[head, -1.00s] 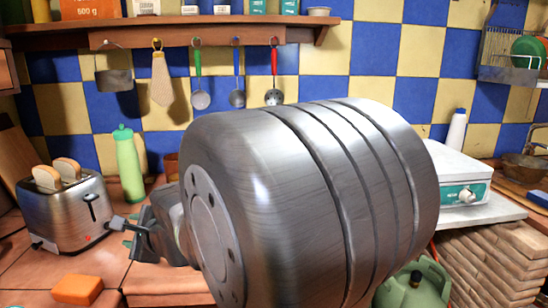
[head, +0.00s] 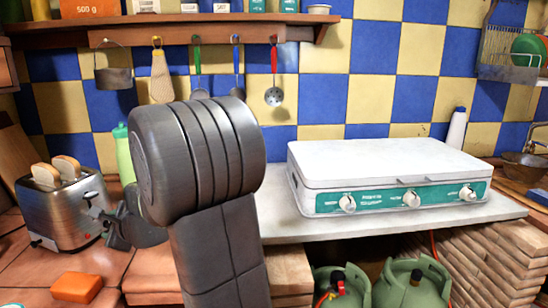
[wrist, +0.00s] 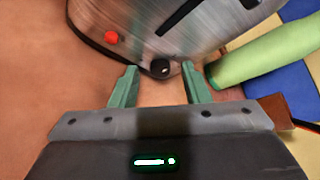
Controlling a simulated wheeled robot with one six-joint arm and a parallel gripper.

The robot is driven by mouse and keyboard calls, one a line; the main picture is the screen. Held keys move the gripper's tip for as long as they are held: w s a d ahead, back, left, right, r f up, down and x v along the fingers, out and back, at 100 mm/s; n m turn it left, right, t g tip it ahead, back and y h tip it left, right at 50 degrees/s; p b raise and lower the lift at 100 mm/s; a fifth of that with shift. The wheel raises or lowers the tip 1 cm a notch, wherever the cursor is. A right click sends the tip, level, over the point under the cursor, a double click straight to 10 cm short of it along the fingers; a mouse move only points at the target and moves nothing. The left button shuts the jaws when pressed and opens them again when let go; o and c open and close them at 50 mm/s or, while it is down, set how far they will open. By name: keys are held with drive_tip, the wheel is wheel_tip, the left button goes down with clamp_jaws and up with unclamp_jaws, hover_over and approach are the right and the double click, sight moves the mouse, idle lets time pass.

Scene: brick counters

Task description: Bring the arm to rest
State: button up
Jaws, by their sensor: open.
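My gripper (wrist: 162,84) is open in the wrist view, its two green fingers apart with nothing between them. They point at the base of the silver toaster (wrist: 195,32), close to its black knob; I cannot tell if they touch it. In the head view, my grey arm stands in front of the counter and hides most of the gripper, whose dark body shows beside the toaster (head: 62,212). Two bread slices (head: 66,168) stick out of the toaster's top.
A green bottle (head: 124,155) stands right behind the toaster; it also shows in the wrist view (wrist: 262,55). An orange block (head: 77,287) lies at front left. A white stove (head: 390,165) stands right of my arm. Utensils hang from the shelf (head: 180,32) above.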

drive_tip(key=shift+w+r+m+g+p, duration=0.15)
drive_tip(key=shift+m+g+p, duration=0.35)
drive_tip(key=shift+p, duration=1.2)
drive_tip(key=shift+r+m+g+p, duration=0.25)
drive_tip(key=shift+m+p, duration=0.35)
drive_tip(key=shift+p, duration=1.1)
drive_tip(key=m+g+p, duration=0.1)
drive_tip(key=p, duration=0.3)
drive_tip(key=m+g+p, duration=0.1)
drive_tip(key=p, duration=0.3)
drive_tip(key=shift+w+d+m+y+p, duration=0.15)
drive_tip(key=shift+w+m+y+p, duration=0.1)
drive_tip(key=shift+m+y+p, duration=0.05)
drive_tip(key=m+g+p, duration=0.2)
drive_tip(key=p, duration=0.5)
drive_tip(key=shift+w+f+y+p, duration=0.15)
drive_tip(key=shift+y+p, duration=0.25)
drive_tip(key=m+p, duration=0.1)
drive_tip(key=p, duration=0.1)
drive_tip(key=shift+w+f+m+g+p, duration=0.1)
drive_tip(key=shift+f+m+g+p, duration=0.05)
drive_tip(key=shift+m+g+p, duration=0.2)
drive_tip(key=shift+f+y, duration=0.1)
drive_tip(key=shift+y, duration=0.2)
drive_tip(key=shift+d, duration=0.1)
